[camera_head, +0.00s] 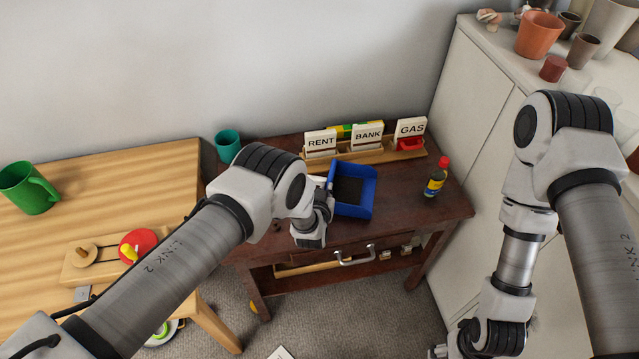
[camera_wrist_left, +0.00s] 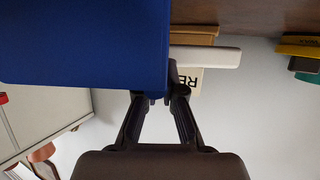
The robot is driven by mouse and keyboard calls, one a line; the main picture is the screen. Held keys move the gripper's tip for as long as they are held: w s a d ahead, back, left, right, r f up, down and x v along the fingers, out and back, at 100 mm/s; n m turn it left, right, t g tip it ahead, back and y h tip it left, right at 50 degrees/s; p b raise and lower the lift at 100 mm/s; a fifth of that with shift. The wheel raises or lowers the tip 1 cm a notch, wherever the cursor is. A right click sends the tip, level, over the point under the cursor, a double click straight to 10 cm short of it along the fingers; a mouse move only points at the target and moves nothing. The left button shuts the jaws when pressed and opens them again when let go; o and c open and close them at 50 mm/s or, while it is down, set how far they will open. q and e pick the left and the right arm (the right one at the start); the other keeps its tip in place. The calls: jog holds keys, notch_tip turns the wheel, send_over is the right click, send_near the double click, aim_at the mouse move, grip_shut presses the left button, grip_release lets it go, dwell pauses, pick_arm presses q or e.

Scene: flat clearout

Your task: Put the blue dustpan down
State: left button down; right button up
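The blue dustpan (camera_head: 350,210) is at the dark wooden desk (camera_head: 405,215), its dark inside facing up. In the left wrist view the blue dustpan (camera_wrist_left: 85,45) fills the upper left. My left gripper (camera_head: 326,194) is at the dustpan's left side. In the left wrist view its fingers (camera_wrist_left: 160,88) close together at the dustpan's edge, on its handle, which is mostly hidden. I cannot tell whether the dustpan touches the desk top. My right gripper (camera_head: 440,351) is low at the bottom edge, partly cut off; its fingers are unclear.
A letter rack (camera_head: 375,155) with RENT, BANK and GAS cards stands behind the dustpan. A bottle (camera_head: 436,178) stands to its right and a teal cup (camera_head: 228,146) at the back left. A pale bar (camera_wrist_left: 205,56) shows beside the dustpan. The desk's front right is clear.

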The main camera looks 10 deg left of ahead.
pick_arm(q)
jog(key=shift+s+r, duration=0.1)
jog(key=shift+r, duration=0.05)
jog(key=shift+s+d+b, duration=0.1)
jog(key=shift+s+b, duration=0.05)
jog(key=shift+b, duration=0.2)
jog(key=c, duration=1.3)
grip_release()
jog(key=shift+f, duration=0.3)
